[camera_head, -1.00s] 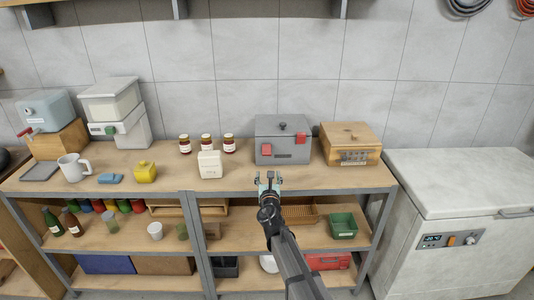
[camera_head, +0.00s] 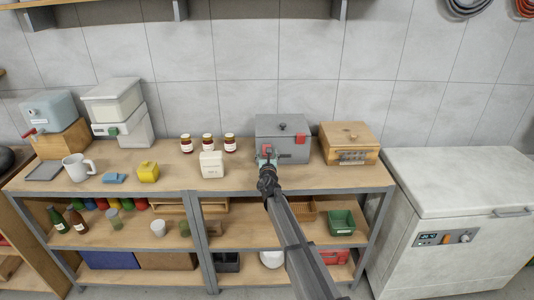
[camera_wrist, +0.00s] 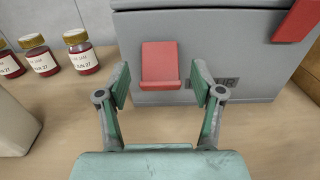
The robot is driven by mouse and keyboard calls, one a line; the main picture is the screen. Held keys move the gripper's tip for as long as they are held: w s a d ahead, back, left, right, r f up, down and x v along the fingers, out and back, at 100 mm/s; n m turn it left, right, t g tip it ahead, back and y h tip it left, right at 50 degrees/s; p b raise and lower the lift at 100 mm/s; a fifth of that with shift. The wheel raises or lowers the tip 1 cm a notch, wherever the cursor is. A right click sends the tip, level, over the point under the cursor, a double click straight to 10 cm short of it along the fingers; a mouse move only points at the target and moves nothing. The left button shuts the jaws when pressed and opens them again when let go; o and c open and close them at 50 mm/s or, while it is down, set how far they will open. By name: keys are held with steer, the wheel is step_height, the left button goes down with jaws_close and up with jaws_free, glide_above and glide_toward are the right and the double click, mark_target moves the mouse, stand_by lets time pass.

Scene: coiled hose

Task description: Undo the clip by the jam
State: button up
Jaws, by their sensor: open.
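The grey lidded box (camera_head: 294,152) stands at the back of the bench top. In the wrist view, a red clip (camera_wrist: 160,62) lies against its front face, on the side by the jam jars (camera_wrist: 38,55). A second red clip (camera_wrist: 298,20) is at the upper right, partly cut off by the frame. My gripper (camera_wrist: 161,82) is open and empty, with one finger on each side of the left clip. Whether the fingers touch the clip or box cannot be told. In the head view my gripper (camera_head: 267,160) partly covers that clip.
Three jam jars (camera_head: 208,143) stand left of the box, with a white canister (camera_head: 211,164) in front of them. A wooden box (camera_head: 350,142) is close to the right. The bench in front of the grey box is clear. A wall is behind.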

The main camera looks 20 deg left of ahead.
steer(key=shift+w, duration=0.1)
steer(key=shift+c, duration=0.4)
steer(key=c, duration=1.1)
steer(key=shift+f+b, duration=0.1)
steer(key=shift+b, duration=0.2)
steer(key=shift+w+f+b, duration=0.1)
steer(key=shift+f+b, duration=0.15)
steer(key=shift+b, duration=0.85)
steer(key=shift+a+b, duration=0.1)
steer(key=shift+b, duration=0.55)
steer(key=t+b, duration=0.1)
steer(key=b, duration=0.9)
steer(key=f+t+y+b, duration=0.1)
steer(key=b, duration=0.8)
steer(key=shift+w+a+t+b, duration=0.15)
steer(key=shift+w+t+b, duration=0.15)
steer(key=shift+w+b, duration=0.1)
steer(key=b, duration=0.3)
steer(key=shift+s+r, duration=0.1)
steer(key=shift+r, duration=0.1)
